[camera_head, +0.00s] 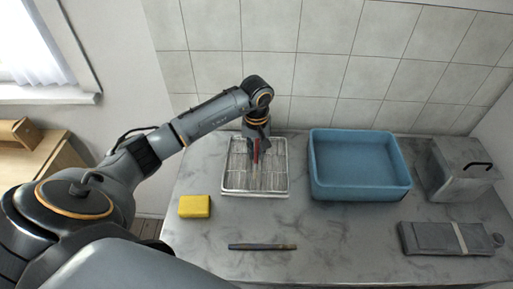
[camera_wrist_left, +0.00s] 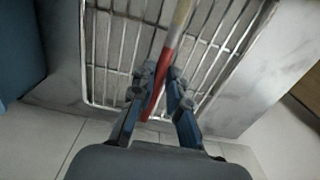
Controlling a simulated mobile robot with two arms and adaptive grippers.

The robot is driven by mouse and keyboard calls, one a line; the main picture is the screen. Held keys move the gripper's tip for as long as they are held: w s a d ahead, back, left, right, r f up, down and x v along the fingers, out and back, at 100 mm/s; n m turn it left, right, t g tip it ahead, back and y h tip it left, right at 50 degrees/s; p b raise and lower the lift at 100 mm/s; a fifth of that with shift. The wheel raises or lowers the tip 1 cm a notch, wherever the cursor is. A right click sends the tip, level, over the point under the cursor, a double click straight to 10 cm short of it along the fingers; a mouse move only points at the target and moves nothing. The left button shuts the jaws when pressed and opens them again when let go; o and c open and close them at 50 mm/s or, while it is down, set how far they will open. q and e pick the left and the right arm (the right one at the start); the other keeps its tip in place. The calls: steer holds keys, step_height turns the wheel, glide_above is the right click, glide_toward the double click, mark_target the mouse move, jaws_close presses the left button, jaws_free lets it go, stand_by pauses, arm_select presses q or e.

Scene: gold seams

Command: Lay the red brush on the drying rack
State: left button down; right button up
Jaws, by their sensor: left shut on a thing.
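The red brush (camera_head: 257,150) is held by my left gripper (camera_head: 257,140) over the drying rack. In the left wrist view the red part of the brush (camera_wrist_left: 158,88) runs between the two fingers of my left gripper (camera_wrist_left: 162,92), with a pale section beyond it. The drying rack (camera_head: 232,178) is a wire grid with a raised rim on the counter; its bars (camera_wrist_left: 118,50) show behind the brush. Whether the brush touches the bars I cannot tell. My right gripper is not in view.
A blue basin (camera_head: 360,190) stands right of the rack. A yellow sponge (camera_head: 194,206) lies to its front left, and a dark brush-like stick (camera_head: 262,246) lies in front. A grey lidded box (camera_head: 455,180) and a folded grey cloth (camera_head: 440,238) are at the right.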

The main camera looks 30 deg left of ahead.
mark_target(257, 154)
arm_select(q)
steer(key=shift+f, duration=0.1)
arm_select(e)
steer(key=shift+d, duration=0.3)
arm_select(q)
steer(key=shift+f+b, duration=0.15)
steer(key=shift+b, duration=0.15)
steer(key=c, duration=1.3)
jaws_free()
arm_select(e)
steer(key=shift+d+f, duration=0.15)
arm_select(q)
steer(key=shift+r, duration=0.35)
step_height(257, 154, up, 12)
steer(key=shift+f+b, duration=0.1)
steer(key=shift+b, duration=1.15)
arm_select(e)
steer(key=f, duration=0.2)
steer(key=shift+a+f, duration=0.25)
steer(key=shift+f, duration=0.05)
